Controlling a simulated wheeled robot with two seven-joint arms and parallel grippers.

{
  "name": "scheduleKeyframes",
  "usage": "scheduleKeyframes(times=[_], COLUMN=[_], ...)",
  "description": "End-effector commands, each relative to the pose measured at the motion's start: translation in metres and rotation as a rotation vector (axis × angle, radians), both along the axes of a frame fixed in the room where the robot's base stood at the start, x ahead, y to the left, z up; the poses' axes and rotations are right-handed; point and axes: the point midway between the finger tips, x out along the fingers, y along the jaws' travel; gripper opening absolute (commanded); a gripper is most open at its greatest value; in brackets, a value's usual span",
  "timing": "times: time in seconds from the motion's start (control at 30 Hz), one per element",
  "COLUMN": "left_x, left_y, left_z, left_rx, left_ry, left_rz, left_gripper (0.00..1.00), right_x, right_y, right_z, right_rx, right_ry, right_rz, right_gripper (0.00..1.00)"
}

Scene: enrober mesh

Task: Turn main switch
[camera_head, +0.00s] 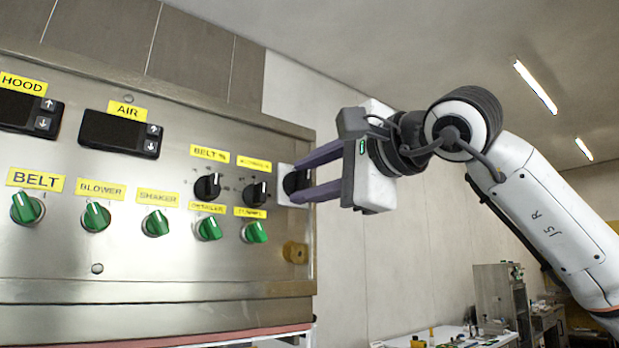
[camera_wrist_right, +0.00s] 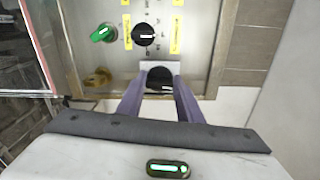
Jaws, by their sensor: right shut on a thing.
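The main switch (camera_head: 289,183) is a black rotary knob on a pale plate at the right edge of the steel control panel (camera_head: 150,270). My right gripper (camera_head: 300,183) reaches it from the right, its two purple fingers one above and one below the knob. The right wrist view also shows the knob (camera_wrist_right: 159,78) between the fingertips of the right gripper (camera_wrist_right: 160,85). The fingers are shut on it and partly hide it in the head view. My left gripper is in neither view.
Left of the switch are black knobs (camera_head: 207,187) and a row of green knobs (camera_head: 96,216) under yellow labels. A brass-coloured fitting (camera_head: 295,252) sits below the switch. A table (camera_head: 440,338) with small items stands at the lower right. Space right of the panel is open.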

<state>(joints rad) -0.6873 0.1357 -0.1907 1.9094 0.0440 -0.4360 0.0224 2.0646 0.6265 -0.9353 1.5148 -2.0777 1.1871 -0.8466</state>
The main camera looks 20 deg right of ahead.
Motion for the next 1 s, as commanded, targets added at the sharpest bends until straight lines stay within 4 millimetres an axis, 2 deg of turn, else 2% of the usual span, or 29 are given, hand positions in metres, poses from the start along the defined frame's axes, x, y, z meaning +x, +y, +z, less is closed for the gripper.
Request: scheduleKeyframes(times=[0.3, 0.83, 0.87, 0.97, 1.0], left_x=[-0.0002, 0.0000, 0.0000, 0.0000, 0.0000], left_y=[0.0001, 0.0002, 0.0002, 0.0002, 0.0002], left_z=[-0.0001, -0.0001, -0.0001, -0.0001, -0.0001], left_rx=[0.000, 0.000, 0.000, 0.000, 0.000], left_ry=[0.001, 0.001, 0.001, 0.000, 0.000], left_rz=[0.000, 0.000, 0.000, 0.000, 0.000], left_gripper=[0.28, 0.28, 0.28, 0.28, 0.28], right_x=[-0.0009, -0.0007, -0.0007, -0.0007, -0.0006], right_y=[0.0003, 0.0003, 0.0003, 0.0004, 0.0003], right_z=[0.0008, 0.0005, 0.0005, 0.0003, 0.0002], right_rx=[-0.113, -0.136, -0.136, -0.136, -0.136], right_ry=[-0.045, -0.053, -0.053, -0.051, -0.051], right_rz=[0.000, 0.001, 0.001, 0.001, 0.001], right_gripper=[0.10, 0.10, 0.34, 0.51, 0.52])
